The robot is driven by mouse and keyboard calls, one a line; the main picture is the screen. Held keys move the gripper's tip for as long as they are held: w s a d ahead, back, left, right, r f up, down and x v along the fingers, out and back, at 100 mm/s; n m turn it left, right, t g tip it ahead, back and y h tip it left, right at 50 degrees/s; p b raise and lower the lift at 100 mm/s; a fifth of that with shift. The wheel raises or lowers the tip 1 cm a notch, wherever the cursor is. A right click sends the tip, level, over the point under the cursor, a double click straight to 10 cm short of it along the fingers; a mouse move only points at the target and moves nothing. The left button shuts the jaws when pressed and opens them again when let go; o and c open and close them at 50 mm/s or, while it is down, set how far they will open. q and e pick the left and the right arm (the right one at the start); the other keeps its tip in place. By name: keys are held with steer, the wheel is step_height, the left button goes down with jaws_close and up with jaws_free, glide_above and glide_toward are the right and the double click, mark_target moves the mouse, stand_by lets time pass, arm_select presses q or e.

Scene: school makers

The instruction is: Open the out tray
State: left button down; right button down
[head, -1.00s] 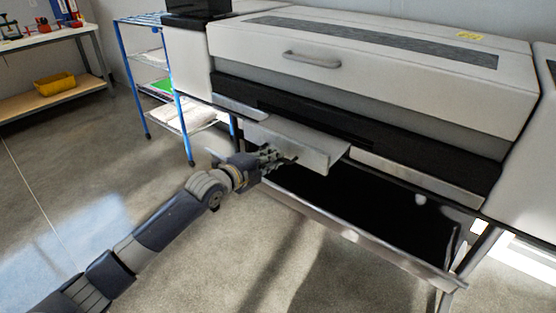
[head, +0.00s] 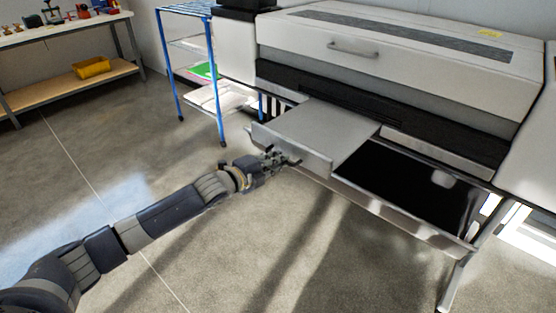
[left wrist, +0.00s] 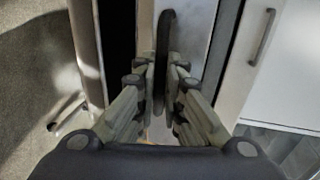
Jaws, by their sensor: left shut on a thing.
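The out tray (head: 325,136) is a flat grey drawer-like tray sticking out of the front of the large white printer (head: 400,65). Its front panel faces me. My left gripper (head: 288,160) is at the lower part of that front panel. In the left wrist view the left gripper (left wrist: 163,80) is shut on a dark upright bar, the tray's handle (left wrist: 166,30), with one finger on each side. In the head view the gripper hides the handle. My right gripper is not in view.
A dark catch basin with a metal rim (head: 410,188) hangs below the tray on the printer stand. A blue wire rack (head: 195,75) stands left of the printer. A workbench (head: 70,55) with a yellow bin (head: 91,67) is at the far left. The floor in front is clear.

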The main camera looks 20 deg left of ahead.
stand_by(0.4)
arm_select(q)
steer(key=c, duration=1.7)
jaws_free()
steer(key=v, duration=1.2)
